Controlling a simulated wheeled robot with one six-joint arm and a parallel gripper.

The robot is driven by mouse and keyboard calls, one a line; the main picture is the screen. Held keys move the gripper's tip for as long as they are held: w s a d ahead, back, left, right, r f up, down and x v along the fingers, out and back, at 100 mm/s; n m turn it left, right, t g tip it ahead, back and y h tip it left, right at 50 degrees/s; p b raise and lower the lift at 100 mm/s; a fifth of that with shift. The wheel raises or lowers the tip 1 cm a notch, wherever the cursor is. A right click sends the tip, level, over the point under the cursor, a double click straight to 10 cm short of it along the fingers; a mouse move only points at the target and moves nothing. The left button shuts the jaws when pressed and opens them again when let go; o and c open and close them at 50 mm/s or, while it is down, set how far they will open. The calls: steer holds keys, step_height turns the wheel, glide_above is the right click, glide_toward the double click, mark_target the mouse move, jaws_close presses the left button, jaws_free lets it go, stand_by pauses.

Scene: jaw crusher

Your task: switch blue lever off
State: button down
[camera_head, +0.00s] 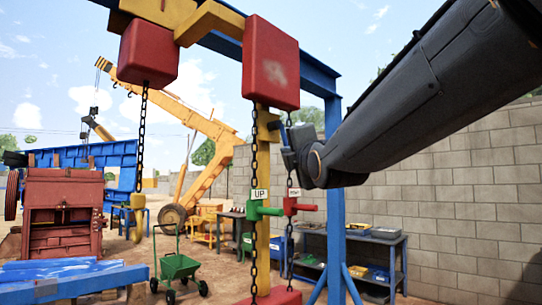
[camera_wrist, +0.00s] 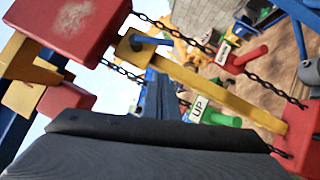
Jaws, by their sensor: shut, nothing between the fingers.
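The blue lever (camera_wrist: 151,41) shows in the wrist view, sticking out sideways from a yellow block (camera_wrist: 127,50) on the yellow post. In the head view the lever (camera_head: 274,125) is small, high on the post and just left of my gripper. My gripper (camera_head: 291,150) is shut and empty, close to the right of the post and slightly below the lever. In the wrist view my gripper (camera_wrist: 160,97) points up toward the lever, with a small gap seeming to lie between them. Whether they touch is hard to tell.
Below are a green lever (camera_head: 264,211) with an UP sign and a red lever (camera_head: 298,206). Chains (camera_head: 254,165) hang from red blocks (camera_head: 270,62) beside the post. A blue upright (camera_head: 336,215) and a workbench (camera_head: 365,242) stand to the right.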

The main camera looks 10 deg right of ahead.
steer(key=w+d+r+p, duration=0.2)
steer(key=w+r+p, duration=0.1)
steer(key=w, duration=0.8)
steer(key=shift+w, duration=0.15)
steer(key=shift+d, duration=0.2)
stand_by(0.3)
